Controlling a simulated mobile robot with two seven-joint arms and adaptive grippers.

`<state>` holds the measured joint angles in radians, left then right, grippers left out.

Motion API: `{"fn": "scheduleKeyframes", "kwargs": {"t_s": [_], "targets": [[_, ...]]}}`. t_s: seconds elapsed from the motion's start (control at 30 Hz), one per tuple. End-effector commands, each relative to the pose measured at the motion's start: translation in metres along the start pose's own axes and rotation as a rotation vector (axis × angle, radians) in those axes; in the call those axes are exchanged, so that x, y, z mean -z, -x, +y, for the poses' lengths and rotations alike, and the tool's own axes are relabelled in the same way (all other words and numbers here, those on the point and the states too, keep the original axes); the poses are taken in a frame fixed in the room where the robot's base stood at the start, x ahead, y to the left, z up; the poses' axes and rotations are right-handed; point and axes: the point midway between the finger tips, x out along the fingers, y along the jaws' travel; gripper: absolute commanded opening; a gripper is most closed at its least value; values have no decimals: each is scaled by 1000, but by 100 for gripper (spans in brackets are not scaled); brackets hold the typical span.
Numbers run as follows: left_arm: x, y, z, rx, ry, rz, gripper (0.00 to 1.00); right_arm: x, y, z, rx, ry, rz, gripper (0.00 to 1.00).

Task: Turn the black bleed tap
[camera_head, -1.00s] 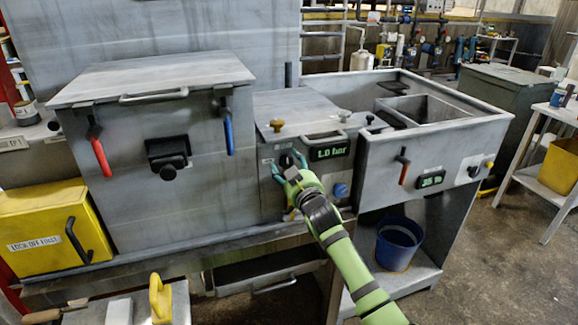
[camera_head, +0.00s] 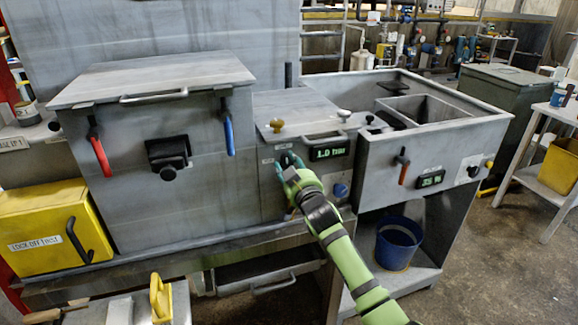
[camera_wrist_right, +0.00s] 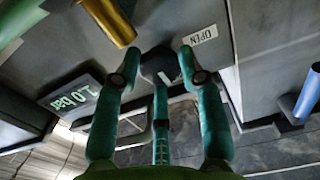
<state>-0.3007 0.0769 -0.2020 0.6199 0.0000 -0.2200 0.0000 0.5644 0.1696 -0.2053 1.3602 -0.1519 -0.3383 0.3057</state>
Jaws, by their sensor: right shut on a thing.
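The black bleed tap (camera_wrist_right: 160,65) shows in the right wrist view between the tips of my right gripper (camera_wrist_right: 163,72), beside a white label reading OPEN (camera_wrist_right: 201,36). In the head view the tap (camera_head: 288,158) is a dark knob on the grey middle panel, left of the green 1.0 bar display (camera_head: 329,152). My right gripper (camera_head: 289,168) reaches it from below and its green fingers are shut on the tap, partly hiding it. My left gripper is not in view.
A blue-handled lever (camera_head: 228,133) hangs to the left.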

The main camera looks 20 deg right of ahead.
Motion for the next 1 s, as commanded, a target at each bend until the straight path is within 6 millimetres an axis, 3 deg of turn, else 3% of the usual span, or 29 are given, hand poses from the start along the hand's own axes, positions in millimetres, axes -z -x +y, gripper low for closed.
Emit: {"fn": "scheduleKeyframes", "kwargs": {"t_s": [1.0], "targets": [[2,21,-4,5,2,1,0,-5,0,4,2,926,-15,8]]}}
